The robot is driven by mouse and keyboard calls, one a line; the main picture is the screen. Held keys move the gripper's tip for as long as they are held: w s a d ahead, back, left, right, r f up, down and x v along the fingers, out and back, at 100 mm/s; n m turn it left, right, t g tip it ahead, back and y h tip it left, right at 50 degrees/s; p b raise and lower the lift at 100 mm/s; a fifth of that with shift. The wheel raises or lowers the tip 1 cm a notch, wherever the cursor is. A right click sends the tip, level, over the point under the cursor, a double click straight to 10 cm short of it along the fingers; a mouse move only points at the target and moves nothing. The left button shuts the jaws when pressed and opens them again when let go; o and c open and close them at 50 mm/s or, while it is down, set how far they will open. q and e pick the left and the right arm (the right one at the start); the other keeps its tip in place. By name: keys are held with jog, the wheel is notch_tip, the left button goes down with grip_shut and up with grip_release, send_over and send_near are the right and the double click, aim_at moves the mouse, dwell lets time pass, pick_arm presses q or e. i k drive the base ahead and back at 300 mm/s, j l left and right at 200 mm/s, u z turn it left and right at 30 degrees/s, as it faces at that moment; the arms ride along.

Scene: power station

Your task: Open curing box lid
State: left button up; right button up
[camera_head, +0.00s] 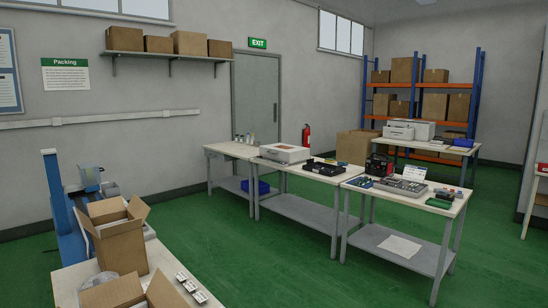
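A low white box with a reddish window in its top (287,152), which looks like the curing box, sits on the middle of the row of work tables. Its lid looks closed. It is small and far off, so a handle or latch cannot be made out. Neither of my grippers is in view.
A black tray (324,168) lies right of the white box. The right table (375,189) holds several tools and parts. Open cartons (118,236) stand on a near table at lower left, beside a blue machine (62,205). The green floor (260,260) between is clear.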

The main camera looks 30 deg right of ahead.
aim_at(286, 153)
jog(key=i+l+z, duration=0.25)
jog(key=l+z, duration=0.15)
jog(key=i+l+z, duration=0.25)
jog(key=z, duration=0.15)
jog(key=i+l+z, duration=0.3)
jog(key=z, duration=0.15)
jog(key=i+l+z, duration=0.3)
jog(key=z, duration=0.15)
jog(key=i+l+z, duration=0.1)
jog(key=i+z, duration=0.35)
jog(key=i+u, duration=0.2)
jog(key=i, duration=0.2)
jog(key=i+l+u, duration=0.15)
jog(key=i, duration=0.25)
jog(key=i+j+u, duration=0.2)
jog(key=u, duration=0.2)
jog(key=i+u, duration=0.85)
jog(key=i+l+u, duration=0.15)
jog(key=u, duration=0.25)
jog(key=i+j, duration=0.1)
jog(key=i, duration=1.75)
